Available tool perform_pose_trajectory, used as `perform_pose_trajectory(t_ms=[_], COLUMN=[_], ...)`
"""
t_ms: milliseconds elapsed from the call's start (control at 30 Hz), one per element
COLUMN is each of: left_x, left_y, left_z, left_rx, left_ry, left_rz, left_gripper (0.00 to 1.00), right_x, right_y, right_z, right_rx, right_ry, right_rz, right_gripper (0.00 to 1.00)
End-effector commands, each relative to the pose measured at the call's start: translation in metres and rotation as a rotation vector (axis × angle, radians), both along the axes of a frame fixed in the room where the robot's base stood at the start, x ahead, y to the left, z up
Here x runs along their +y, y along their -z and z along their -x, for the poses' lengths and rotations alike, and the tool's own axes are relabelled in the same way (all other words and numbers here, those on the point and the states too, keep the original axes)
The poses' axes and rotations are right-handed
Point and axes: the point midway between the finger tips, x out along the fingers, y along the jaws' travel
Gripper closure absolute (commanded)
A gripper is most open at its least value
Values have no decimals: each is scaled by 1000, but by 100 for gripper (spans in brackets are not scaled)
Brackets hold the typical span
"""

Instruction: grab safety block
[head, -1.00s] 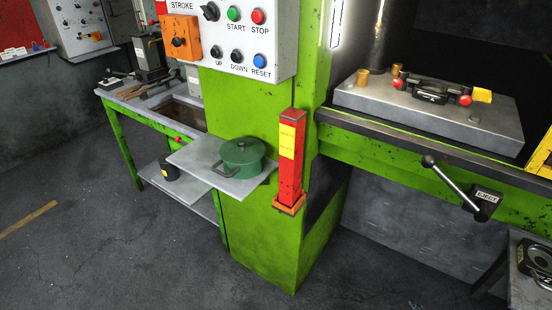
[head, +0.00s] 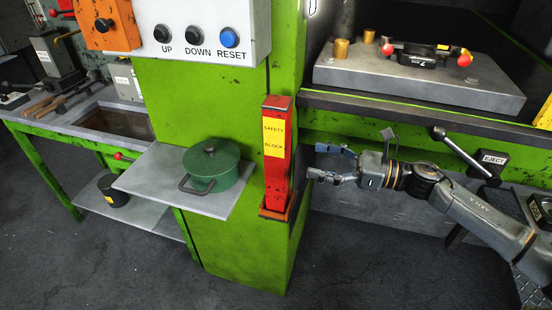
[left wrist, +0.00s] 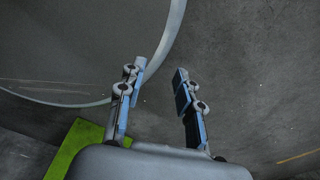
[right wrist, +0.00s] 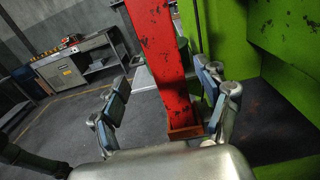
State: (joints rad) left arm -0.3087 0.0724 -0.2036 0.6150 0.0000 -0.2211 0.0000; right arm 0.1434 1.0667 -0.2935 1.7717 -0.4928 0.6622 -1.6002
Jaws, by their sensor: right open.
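The safety block (head: 276,165) is a tall red bar with a yellow label. It stands upright in an orange holder (head: 279,210) on the front corner of the green press column. My right gripper (head: 312,161) is open just to the right of the block, fingers pointing at it. In the right wrist view the block (right wrist: 160,55) rises ahead between the two open fingers (right wrist: 165,95), and I see no contact. My left gripper (left wrist: 155,85) shows only in its own wrist view, open and empty over the grey floor.
A grey shelf (head: 150,180) with a green pot (head: 211,168) sticks out left of the block. The control panel (head: 200,30) hangs above. The press bed (head: 420,85) is at the right, with the eject lever (head: 460,150) below it, close to my right arm.

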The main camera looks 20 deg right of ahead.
Motion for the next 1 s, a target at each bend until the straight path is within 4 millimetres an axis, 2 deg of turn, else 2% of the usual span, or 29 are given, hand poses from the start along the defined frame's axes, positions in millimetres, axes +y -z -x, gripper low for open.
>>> perform_pose_trajectory(t_ms=[33, 200, 433, 600, 700, 1000], left_x=[-3, -1, 7, 7, 7, 7], left_y=[-7, -16, -23, -42, -45, -45], left_z=[3, 1, -14, -17, -16, -12], left_rx=[4, 1, -20, -25, -23, -18], left_ry=[0, 2, -1, -3, -3, -3], left_rz=[3, 1, -7, -8, -7, -8], left_gripper=[65, 65, 65, 65, 65, 65], right_x=[8, 30, 43, 63, 74, 80], right_y=[-6, -4, -3, -5, -2, 2], right_z=[-6, -21, -30, -46, -53, -57], right_rx=[-4, -1, 1, 2, 1, 3], right_ry=[0, 1, 2, 0, 2, 3], right_rz=[-4, -4, -3, -5, -3, -1], right_gripper=[25, 25, 25, 25, 25, 25])
